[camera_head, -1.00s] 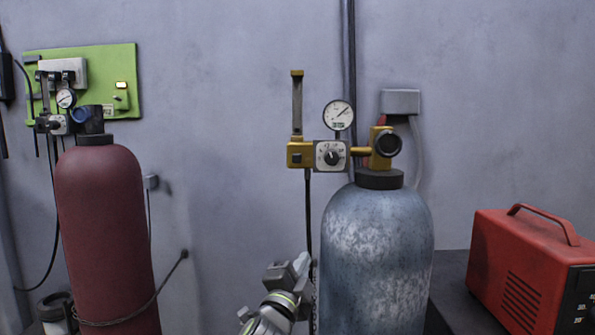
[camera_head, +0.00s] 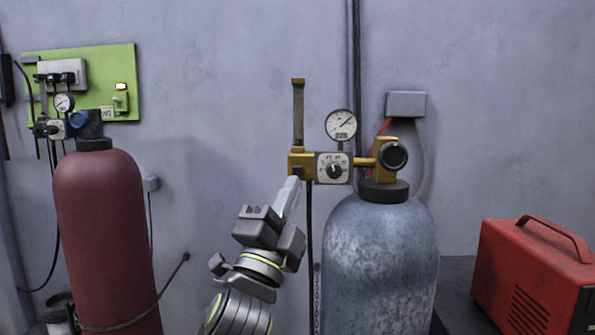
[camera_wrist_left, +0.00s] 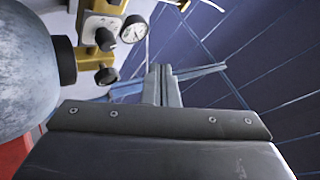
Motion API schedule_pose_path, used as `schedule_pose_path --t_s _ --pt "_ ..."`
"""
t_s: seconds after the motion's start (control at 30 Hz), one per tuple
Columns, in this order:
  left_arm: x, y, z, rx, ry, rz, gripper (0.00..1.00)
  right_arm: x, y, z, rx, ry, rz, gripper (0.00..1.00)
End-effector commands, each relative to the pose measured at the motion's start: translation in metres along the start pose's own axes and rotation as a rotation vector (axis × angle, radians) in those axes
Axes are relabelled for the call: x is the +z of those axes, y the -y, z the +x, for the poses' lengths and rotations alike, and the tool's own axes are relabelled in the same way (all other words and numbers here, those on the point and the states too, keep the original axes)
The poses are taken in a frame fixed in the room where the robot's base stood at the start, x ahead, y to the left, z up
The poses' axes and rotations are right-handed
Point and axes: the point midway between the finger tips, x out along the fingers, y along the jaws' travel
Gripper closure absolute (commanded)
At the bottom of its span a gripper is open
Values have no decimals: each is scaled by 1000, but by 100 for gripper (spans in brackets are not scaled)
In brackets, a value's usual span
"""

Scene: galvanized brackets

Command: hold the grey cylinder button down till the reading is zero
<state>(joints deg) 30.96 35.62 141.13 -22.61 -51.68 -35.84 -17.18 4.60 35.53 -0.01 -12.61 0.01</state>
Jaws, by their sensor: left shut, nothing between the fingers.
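The grey cylinder (camera_head: 378,265) stands right of centre with a brass regulator on top. A small dark button (camera_head: 297,171) is on the brass block at the left. My left gripper (camera_head: 293,181) is shut and empty, its tips just below that block; I cannot tell whether they touch. In the left wrist view the fingers (camera_wrist_left: 162,78) are together, with the gauge (camera_wrist_left: 134,29) beyond. My right gripper is out of view.
A dark red cylinder (camera_head: 103,235) with its own regulator stands at the left, before a green panel (camera_head: 122,65). A red box (camera_head: 530,265) with a handle is at the right. A dark hose hangs below the brass block.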

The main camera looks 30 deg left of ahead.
Motion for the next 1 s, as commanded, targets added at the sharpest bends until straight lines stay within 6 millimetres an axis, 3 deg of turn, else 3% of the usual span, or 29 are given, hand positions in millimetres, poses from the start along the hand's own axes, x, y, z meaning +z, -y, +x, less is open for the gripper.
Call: schedule_pose_path --t_s 0.27,0.6,1.0 --pt "8 -10 10 2 1 3 100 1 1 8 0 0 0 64" --pt "33 -34 42 1 1 2 100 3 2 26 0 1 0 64" --pt "45 -45 61 1 0 -1 100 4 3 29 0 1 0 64"
